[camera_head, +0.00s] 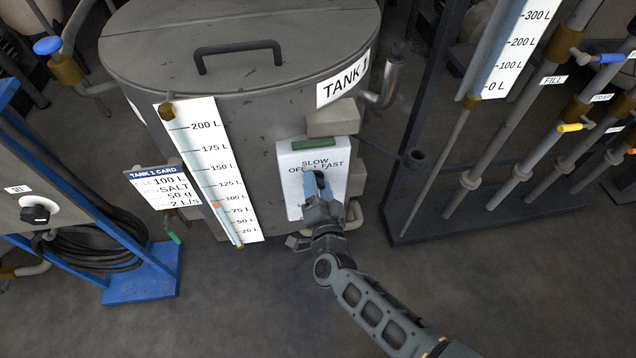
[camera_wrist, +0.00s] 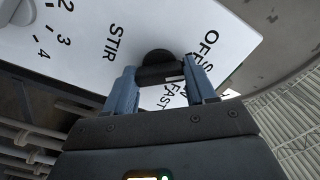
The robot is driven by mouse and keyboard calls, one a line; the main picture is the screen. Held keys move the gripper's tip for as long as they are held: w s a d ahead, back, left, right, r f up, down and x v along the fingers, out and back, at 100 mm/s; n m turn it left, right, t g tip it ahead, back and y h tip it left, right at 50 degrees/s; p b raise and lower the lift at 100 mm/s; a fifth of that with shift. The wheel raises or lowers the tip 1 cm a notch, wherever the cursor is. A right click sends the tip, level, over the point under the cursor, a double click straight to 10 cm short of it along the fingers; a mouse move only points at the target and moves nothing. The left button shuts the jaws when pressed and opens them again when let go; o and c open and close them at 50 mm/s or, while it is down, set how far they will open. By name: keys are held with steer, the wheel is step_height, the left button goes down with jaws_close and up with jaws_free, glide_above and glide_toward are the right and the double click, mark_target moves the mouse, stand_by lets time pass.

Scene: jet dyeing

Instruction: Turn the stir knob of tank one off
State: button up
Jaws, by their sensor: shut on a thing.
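Tank one is the grey lidded drum with the TANK 1 label (camera_head: 343,80). On its front is a white control panel (camera_head: 290,160) marked OFF, SLOW and FAST; it also shows in the wrist view (camera_wrist: 85,40). The black stir knob (camera_wrist: 157,62) sits between the word STIR and the OFF, SLOW and FAST marks. My gripper (camera_head: 318,180) is in front of the panel. In the wrist view my gripper (camera_wrist: 160,78) has its blue-grey fingers on either side of the knob, shut on it. The knob's exact pointer direction is hard to tell.
A level gauge (camera_head: 205,150) and a blue-headed TANK 1 CARD (camera_head: 157,188) are left of the panel. A dark frame with pipes and coloured valves (camera_head: 570,128) stands at the right. A blue stand (camera_head: 150,282) is at the lower left. The floor in front is clear.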

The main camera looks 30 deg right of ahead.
steer(key=shift+n+p, duration=0.35)
steer(key=shift+n, duration=0.75)
steer(key=shift+f, duration=0.1)
steer(key=o, duration=1)
steer(key=shift+o, duration=0.2)
steer(key=v, duration=0.7)
steer(key=shift+s+a, duration=0.15)
steer(key=shift+s, duration=0.2)
steer(key=shift+s, duration=0.1)
steer(key=s+r+n+y, duration=0.25)
steer(key=s+r, duration=0.25)
steer(key=s, duration=0.6)
steer(key=s+r+n+y, duration=0.1)
steer(key=s+r+n, duration=0.25)
steer(key=s, duration=0.65)
steer(key=s+d+r+n+g+y, duration=0.1)
steer(key=s+r+n, duration=0.2)
steer(key=s+r, duration=0.3)
steer(key=s+d+r+n+g+y, duration=0.1)
steer(key=s+r+n, duration=0.1)
steer(key=s+r, duration=0.4)
step_height(320, 180, up, 5)
steer(key=shift+s+d+f+n, duration=0.1)
steer(key=shift+s+d+n, duration=0.1)
steer(key=shift+n, duration=0.2)
